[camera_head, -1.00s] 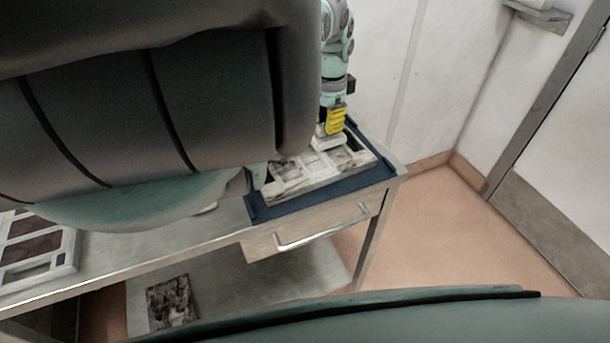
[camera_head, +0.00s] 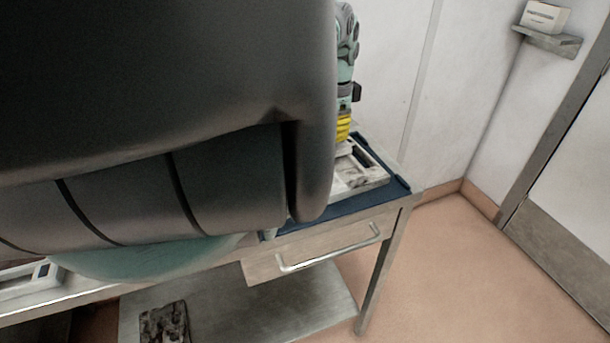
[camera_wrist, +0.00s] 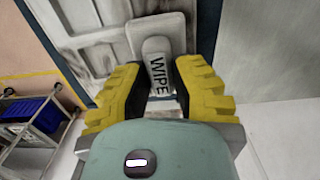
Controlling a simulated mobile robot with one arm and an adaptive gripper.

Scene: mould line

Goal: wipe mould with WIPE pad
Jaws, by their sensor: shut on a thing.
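My gripper (camera_wrist: 160,95) has yellow-padded fingers shut on the handle of the WIPE pad (camera_wrist: 157,62), a light grey pad with black lettering. In the wrist view the pad lies over the pale, smudged mould (camera_wrist: 75,22); whether it presses on the surface I cannot tell. In the head view the mould (camera_head: 365,178) sits in a dark blue tray (camera_head: 398,186) on the bench, mostly hidden behind my arm. Only a yellow part of my gripper (camera_head: 343,128) shows there, and the pad is hidden.
The bench has a drawer with a metal handle (camera_head: 330,248). A dark, stained block (camera_head: 164,322) lies on the lower shelf (camera_head: 270,300). A white framed item (camera_head: 30,278) is at the far left. A small box (camera_head: 544,16) stands on a wall shelf. The floor at right is clear.

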